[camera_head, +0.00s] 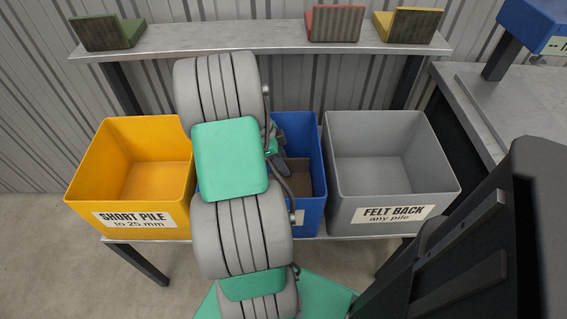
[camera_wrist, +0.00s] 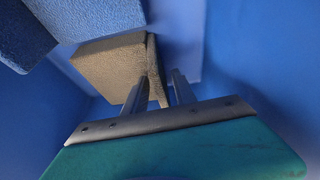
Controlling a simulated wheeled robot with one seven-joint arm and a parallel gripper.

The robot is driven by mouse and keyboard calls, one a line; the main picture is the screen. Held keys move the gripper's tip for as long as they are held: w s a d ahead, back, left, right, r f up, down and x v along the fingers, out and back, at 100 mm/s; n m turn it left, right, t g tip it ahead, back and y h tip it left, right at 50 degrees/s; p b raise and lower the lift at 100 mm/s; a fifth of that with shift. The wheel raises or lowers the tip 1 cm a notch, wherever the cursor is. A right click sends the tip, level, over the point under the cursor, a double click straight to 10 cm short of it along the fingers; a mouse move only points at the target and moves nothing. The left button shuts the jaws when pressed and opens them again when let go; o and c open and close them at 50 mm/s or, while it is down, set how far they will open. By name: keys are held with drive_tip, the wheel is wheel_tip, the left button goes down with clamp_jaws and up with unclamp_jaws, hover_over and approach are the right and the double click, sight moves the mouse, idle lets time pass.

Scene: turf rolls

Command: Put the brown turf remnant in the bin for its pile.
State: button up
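The brown turf remnant (camera_wrist: 108,68) is inside the blue bin (camera_head: 310,211), seen in the wrist view; its brown surface also shows in the head view (camera_head: 298,174). It has a broad face and a thin upright edge. My gripper (camera_wrist: 161,84) is down in the blue bin, with its fingers either side of that edge. A gap shows between the edge and the right finger, so it looks open. My arm hides the gripper and most of the blue bin's label in the head view.
Blue pieces (camera_wrist: 85,15) lie beside the remnant. A yellow bin (camera_head: 92,170), "SHORT PILE to 25 mm", stands left; a grey bin (camera_head: 345,190), "FELT BACK any pile", right. The shelf (camera_head: 250,38) behind holds green (camera_head: 108,32), red (camera_head: 335,23) and yellow (camera_head: 408,25) samples.

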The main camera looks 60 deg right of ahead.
drive_tip(key=shift+r, duration=0.1)
drive_tip(key=p+v, duration=0.2)
drive_tip(key=v, duration=1)
drive_tip(key=shift+p, duration=0.4)
